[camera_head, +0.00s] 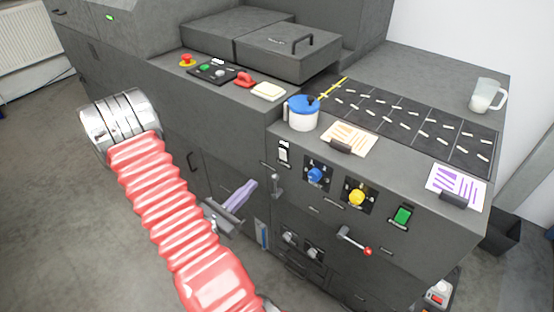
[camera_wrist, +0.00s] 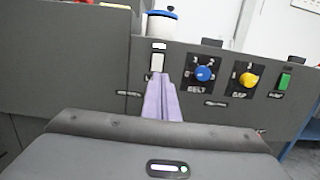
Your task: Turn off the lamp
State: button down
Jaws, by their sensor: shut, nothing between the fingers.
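No lamp body can be made out in either view. A white rocker switch (camera_head: 284,152) is set in the upper left of the grey machine's front panel; it also shows in the wrist view (camera_wrist: 157,62). A green square button or light (camera_head: 402,215) sits at the panel's right, also in the wrist view (camera_wrist: 284,81). My gripper (camera_head: 252,185) has pale purple fingers, shut and empty, left of the panel in the head view. In the wrist view its fingertips (camera_wrist: 161,76) appear just below the white switch and overlap its lower edge; contact cannot be told.
A blue knob (camera_head: 315,175), a yellow knob (camera_head: 356,197) and a red-tipped lever (camera_head: 354,241) are on the panel. A red button (camera_head: 187,60) is farther left. Open floor lies left.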

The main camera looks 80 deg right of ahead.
aim_at(283, 153)
jog(key=shift+s+d+f, duration=0.1)
jog(key=shift+d, duration=0.05)
dwell(0.3)
jog(key=shift+x, duration=6.85)
